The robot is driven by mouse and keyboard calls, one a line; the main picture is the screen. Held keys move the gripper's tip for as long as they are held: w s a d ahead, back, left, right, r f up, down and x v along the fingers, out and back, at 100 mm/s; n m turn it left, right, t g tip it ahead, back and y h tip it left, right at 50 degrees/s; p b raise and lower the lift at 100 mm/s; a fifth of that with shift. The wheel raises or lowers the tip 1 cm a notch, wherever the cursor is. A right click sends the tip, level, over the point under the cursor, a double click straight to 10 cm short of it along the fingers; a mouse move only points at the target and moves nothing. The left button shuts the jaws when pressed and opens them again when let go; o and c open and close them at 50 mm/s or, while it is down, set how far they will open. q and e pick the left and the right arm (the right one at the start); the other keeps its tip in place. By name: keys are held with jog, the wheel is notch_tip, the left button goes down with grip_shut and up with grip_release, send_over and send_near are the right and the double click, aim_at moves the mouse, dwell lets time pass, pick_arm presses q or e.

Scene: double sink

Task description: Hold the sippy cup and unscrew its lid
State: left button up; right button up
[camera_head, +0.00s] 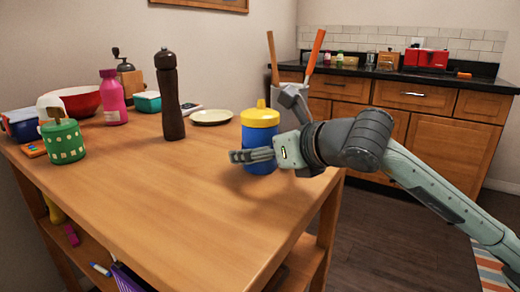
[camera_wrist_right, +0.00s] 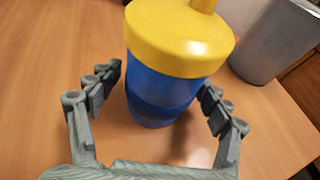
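The sippy cup (camera_head: 260,134) has a blue body and a yellow lid (camera_head: 260,117) with a spout. It stands upright on the wooden table near its right edge, with the lid on. My right gripper (camera_head: 250,156) is at the cup's lower body. In the right wrist view the cup (camera_wrist_right: 162,90) is between the two open fingers of the right gripper (camera_wrist_right: 160,98). A gap shows on the left finger's side; the right finger is close to the cup, and I cannot tell if it touches. My left gripper is not in view.
A grey utensil holder (camera_head: 291,100) stands just behind the cup at right, also in the right wrist view (camera_wrist_right: 275,45). A dark pepper mill (camera_head: 170,95), a plate (camera_head: 211,117), a pink bottle (camera_head: 112,97) and a green container (camera_head: 62,142) stand farther left. The table's front middle is clear.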

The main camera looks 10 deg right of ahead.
aim_at(258, 127)
jog(key=c, duration=1.1)
jog(key=shift+r, duration=0.1)
notch_tip(258, 127, up, 4)
jog(key=shift+a+r, duration=0.1)
jog(key=shift+r, duration=0.15)
jog(key=s+a+r, duration=0.1)
jog(key=a+r, duration=0.1)
jog(key=a, duration=0.1)
jog(key=s+a+r, duration=0.1)
jog(key=a+r, duration=0.1)
jog(key=a, duration=0.2)
jog(key=s+a+r, duration=0.2)
jog(key=a, duration=0.1)
jog(key=shift+a+r, duration=0.15)
jog(key=shift+a, duration=0.25)
jog(key=o, duration=0.5)
jog(key=c, duration=1)
